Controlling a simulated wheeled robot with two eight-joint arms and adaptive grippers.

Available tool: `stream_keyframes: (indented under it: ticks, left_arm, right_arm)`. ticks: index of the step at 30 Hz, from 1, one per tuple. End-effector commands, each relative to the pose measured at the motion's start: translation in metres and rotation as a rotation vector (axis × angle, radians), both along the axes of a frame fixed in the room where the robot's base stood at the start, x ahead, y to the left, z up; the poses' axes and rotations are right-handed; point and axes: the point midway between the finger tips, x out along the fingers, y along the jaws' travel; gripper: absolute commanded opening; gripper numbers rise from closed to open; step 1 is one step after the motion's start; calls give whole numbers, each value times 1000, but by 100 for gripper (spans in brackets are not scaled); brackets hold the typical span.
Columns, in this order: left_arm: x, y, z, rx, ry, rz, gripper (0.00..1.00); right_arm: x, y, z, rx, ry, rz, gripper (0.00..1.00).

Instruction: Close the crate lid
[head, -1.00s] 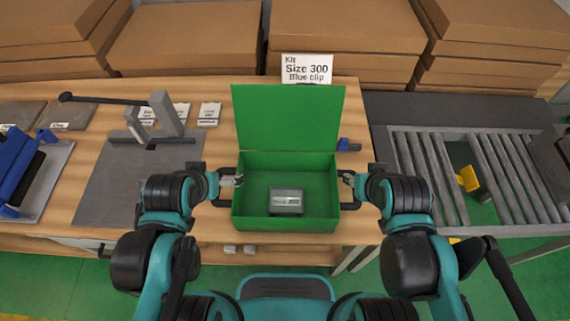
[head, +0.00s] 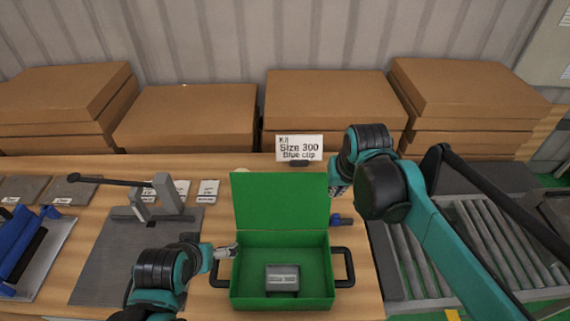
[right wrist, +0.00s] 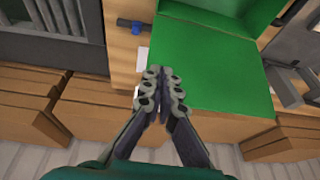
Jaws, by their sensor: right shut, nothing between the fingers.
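The green crate (head: 240,292) stands on the wooden table with its lid (head: 280,203) raised at the back, tilted open. A grey box (head: 282,272) with a label lies inside. My right gripper (head: 337,190) is beside the lid's right edge, mostly hidden by its own wrist. In the right wrist view its fingers (right wrist: 163,88) are shut and empty, close to the edge of the lid (right wrist: 215,75); contact cannot be told. My left gripper (head: 232,250) is at the crate's left wall by the left handle (head: 217,272); its fingers are too small to read.
A sign (head: 299,147) stands behind the lid. A blue clip (head: 342,220) lies right of the crate. A grey fixture (head: 165,200) on a mat is to the left. Cardboard boxes (head: 330,95) line the back, and a roller conveyor (head: 440,250) is at the right.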

Motion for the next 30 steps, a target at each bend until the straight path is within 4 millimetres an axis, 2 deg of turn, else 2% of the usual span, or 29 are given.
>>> stream_keyframes:
  ticks: [1,6,10,15,21,30]
  left_arm:
    - [0,0,15,0,0,0,98]
    - [0,0,42,0,0,0,98]
    - [0,0,61,0,0,0,98]
    - [0,0,86,0,0,0,98]
    - [0,0,111,0,0,0,98]
    - [0,0,123,0,0,0,98]
  right_arm:
    - [18,8,16,2,29,3,0]
    - [68,32,35,4,130,4,0]
    - [103,52,40,0,203,3,0]
    - [143,80,36,-10,298,2,0]
    - [174,109,20,-27,395,0,0]
    - [188,127,0,-41,460,-3,0]
